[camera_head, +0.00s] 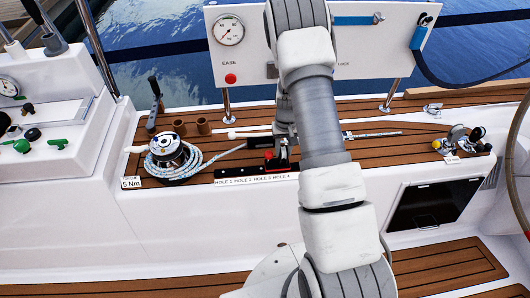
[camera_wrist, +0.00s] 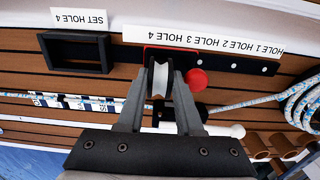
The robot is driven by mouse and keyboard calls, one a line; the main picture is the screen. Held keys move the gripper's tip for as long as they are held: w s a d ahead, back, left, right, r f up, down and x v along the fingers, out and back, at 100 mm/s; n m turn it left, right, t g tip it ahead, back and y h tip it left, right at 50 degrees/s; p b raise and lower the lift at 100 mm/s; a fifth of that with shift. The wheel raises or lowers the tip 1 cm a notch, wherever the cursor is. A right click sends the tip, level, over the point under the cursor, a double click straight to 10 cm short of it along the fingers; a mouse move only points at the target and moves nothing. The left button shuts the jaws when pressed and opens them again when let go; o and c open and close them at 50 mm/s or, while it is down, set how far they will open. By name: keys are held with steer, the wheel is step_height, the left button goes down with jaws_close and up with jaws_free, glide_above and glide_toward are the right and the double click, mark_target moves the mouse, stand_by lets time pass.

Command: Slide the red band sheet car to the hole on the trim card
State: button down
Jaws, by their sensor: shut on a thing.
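The red band sheet car (camera_wrist: 150,52) sits on the black track (camera_wrist: 250,66), seen upside down in the wrist view. A red knob (camera_wrist: 196,79) shows beside it. My gripper (camera_wrist: 160,72) is shut on the car, around its pale sheave. The label strip (camera_wrist: 205,40) names holes 1 to 4; the car is by the HOLE 4 end. Exact alignment with a hole is hidden. The trim card (camera_wrist: 80,18) reads SET HOLE 4. In the head view the car (camera_head: 281,163) is partly hidden by my gripper (camera_head: 282,150).
A black rectangular frame (camera_wrist: 75,53) lies beyond the HOLE 4 end. A winch (camera_head: 168,150) with coiled rope stands left of the track. A gauge panel (camera_head: 245,60) rises behind. A rope crosses the deck close to the track.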

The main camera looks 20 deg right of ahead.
steer(key=d, duration=0.2)
steer(key=s+d, duration=0.1)
steer(key=d, duration=0.1)
steer(key=shift+d, duration=0.2)
steer(key=shift+w, duration=0.1)
steer(key=c, duration=0.8)
jaws_free()
steer(key=shift+c, duration=0.2)
steer(key=shift+a+r, duration=0.1)
steer(key=shift+r, duration=0.05)
step_height(320, 180, up, 17)
steer(key=p, duration=0.3)
steer(key=shift+r, duration=0.1)
